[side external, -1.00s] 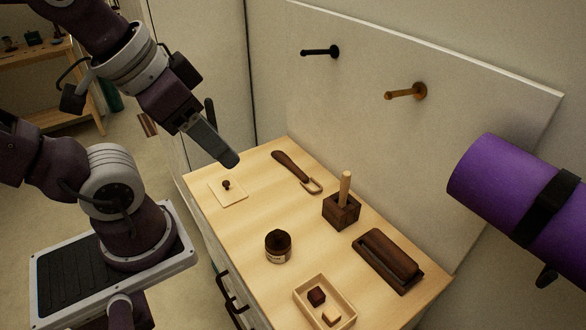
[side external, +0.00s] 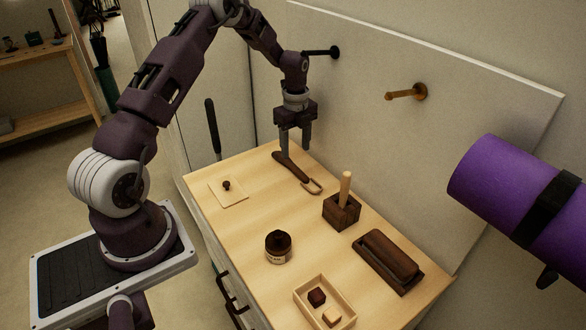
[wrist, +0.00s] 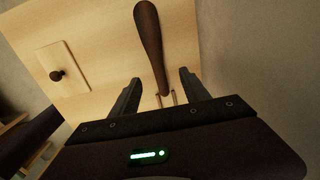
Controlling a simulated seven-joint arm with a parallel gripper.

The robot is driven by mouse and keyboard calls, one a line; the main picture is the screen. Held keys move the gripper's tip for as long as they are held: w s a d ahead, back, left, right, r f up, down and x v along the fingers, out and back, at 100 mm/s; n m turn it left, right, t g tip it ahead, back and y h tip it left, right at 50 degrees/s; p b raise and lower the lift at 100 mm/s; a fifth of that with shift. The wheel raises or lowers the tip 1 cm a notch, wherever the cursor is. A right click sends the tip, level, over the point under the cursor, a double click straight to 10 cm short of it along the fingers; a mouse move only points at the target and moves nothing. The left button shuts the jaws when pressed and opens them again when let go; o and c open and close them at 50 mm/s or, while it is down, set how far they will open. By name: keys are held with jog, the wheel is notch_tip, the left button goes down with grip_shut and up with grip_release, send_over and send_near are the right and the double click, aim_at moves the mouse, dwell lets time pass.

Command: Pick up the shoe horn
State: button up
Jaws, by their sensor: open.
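The shoe horn, a dark brown tapered piece (side external: 291,167) with a light loop at one end, lies flat near the back edge of the wooden cabinet top. It also shows in the wrist view (wrist: 150,45), running down between the fingers, with its loop end partly hidden by my gripper's body. My gripper (side external: 294,150) points down over the dark part of the shoe horn in the side view, fingers apart and empty. In the wrist view my gripper (wrist: 155,92) has one finger on each side of the shoe horn. I cannot tell the exact height of the fingertips.
A square plate with a dark knob (side external: 227,186) lies to the left. A white panel with two pegs (side external: 405,93) rises close behind.

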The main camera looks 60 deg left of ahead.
aim_at(293, 166)
jog(key=f, duration=0.6)
jog(key=shift+s+a+f, duration=0.2)
jog(key=shift+a, duration=0.15)
grip_shut()
